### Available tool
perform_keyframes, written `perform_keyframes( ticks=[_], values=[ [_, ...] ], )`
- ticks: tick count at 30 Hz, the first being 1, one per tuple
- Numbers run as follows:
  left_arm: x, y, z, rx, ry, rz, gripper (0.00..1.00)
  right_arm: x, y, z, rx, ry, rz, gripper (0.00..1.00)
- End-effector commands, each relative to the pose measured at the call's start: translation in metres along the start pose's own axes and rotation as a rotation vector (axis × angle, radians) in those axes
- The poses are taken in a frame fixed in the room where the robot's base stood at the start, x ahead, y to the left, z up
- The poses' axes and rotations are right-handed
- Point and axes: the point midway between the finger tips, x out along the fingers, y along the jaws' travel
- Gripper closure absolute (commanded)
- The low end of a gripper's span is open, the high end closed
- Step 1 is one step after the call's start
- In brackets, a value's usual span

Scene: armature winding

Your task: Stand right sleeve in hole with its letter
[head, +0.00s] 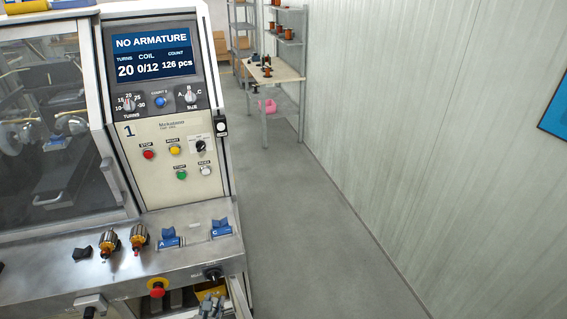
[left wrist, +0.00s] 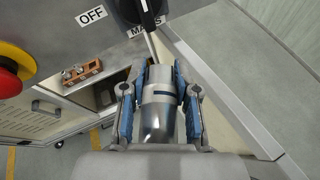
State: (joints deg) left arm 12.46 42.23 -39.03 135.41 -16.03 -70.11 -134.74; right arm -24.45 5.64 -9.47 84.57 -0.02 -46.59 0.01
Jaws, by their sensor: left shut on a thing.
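My left gripper (left wrist: 160,100), with blue finger pads, is shut on a shiny grey metal cylinder (left wrist: 158,118), which looks like a sleeve. It has a dark band or slot near its far end, and I read no letter on it. In the head view the left gripper (head: 212,304) shows small at the bottom edge, in front of the machine and below its ledge. My right gripper is not in view.
The machine's ledge (head: 120,262) holds two armatures (head: 138,238) and blue rests marked A (head: 168,239) and C (head: 221,228). A red stop button (head: 156,288) and a black knob (head: 212,273) sit on its front. The floor (head: 310,220) to the right is clear.

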Motion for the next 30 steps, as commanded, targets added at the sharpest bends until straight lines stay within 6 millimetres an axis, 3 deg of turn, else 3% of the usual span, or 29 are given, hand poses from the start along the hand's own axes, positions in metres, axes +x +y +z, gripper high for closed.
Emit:
perform_keyframes(
  ticks=[4, 14, 19, 30],
  values=[
    [-0.001, 0.001, 0.002, 0.002, 0.002, -0.001, 1.0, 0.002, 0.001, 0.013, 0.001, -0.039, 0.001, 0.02],
    [-0.003, -0.003, 0.006, 0.009, -0.005, -0.023, 1.0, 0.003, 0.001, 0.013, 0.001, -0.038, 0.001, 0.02],
    [-0.014, -0.024, 0.031, 0.061, -0.039, -0.14, 1.0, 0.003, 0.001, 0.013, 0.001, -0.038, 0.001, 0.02],
    [-0.048, -0.09, 0.101, 0.217, -0.13, -0.516, 1.0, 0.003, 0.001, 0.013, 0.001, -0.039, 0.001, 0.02]
  ],
)
